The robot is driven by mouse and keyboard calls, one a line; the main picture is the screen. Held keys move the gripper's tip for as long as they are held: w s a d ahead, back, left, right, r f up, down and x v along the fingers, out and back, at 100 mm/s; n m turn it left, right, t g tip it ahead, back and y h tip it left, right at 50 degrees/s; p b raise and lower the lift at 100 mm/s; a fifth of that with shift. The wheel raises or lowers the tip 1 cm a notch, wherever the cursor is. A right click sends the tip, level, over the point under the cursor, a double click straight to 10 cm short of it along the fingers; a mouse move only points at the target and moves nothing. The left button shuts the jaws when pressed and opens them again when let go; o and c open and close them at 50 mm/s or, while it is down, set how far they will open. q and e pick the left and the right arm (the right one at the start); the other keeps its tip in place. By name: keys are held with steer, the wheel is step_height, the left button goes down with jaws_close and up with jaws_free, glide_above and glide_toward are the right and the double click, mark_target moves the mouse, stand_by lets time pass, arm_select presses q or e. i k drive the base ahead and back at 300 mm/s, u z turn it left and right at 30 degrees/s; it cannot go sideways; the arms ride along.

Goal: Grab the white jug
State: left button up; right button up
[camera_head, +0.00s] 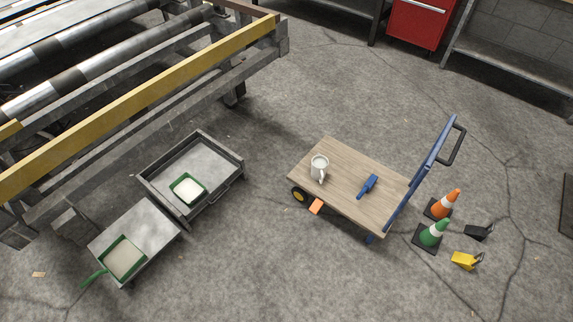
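The white jug (319,166) stands upright on the left part of a flat wooden-topped trolley (345,205), right of the middle of the head view. Its handle or spout side points toward the bottom of the picture. A small blue tool-like object (368,186) lies on the same trolley, to the right of the jug and apart from it. Neither of my grippers shows in the head view.
The trolley has a blue push handle (428,165) on its right. Orange (446,204) and green (434,233) cones stand beyond it. Two grey carts (226,158) (150,212) hold green trays at left, beside a yellow-railed conveyor (140,103). Cracked floor lies clear in front.

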mark_target(320, 164)
steer(key=u, duration=0.5)
steer(key=i, duration=1.2)
steer(key=z, duration=0.3)
